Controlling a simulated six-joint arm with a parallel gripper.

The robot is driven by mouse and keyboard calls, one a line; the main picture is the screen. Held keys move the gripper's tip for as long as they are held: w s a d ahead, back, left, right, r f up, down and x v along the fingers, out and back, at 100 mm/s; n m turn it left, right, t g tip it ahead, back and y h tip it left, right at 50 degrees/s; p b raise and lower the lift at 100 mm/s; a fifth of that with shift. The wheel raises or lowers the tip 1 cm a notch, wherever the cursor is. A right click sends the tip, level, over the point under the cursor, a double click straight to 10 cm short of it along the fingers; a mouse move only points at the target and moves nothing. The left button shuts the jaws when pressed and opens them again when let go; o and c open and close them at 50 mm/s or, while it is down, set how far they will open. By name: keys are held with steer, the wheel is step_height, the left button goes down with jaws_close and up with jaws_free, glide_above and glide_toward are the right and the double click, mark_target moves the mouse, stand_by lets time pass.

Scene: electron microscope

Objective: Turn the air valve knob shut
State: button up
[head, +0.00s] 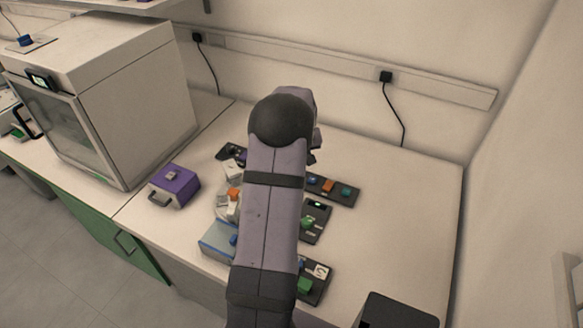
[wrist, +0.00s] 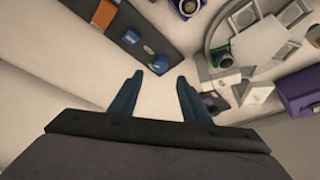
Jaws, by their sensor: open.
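I cannot tell for sure which knob is the air valve knob. In the head view this looks like the dark panel (head: 337,192) right of my arm, with an orange part (head: 328,185) and a teal knob (head: 346,191). My gripper (wrist: 161,79) is open with nothing between its fingers, near the panel's end in the wrist picture. My arm hides it in the head view.
Another dark panel with a green knob (head: 307,223) and one with a green part (head: 304,285) lie nearer. A purple box (head: 174,186) stands left, beside a large grey cabinet (head: 140,85). The bench's right side is clear except a black box (head: 400,311) in front.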

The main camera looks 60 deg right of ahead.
steer(key=shift+f, duration=0.1)
steer(key=shift+p+x, duration=0.9)
steer(key=shift+x, duration=2.7)
steer(key=c, duration=1)
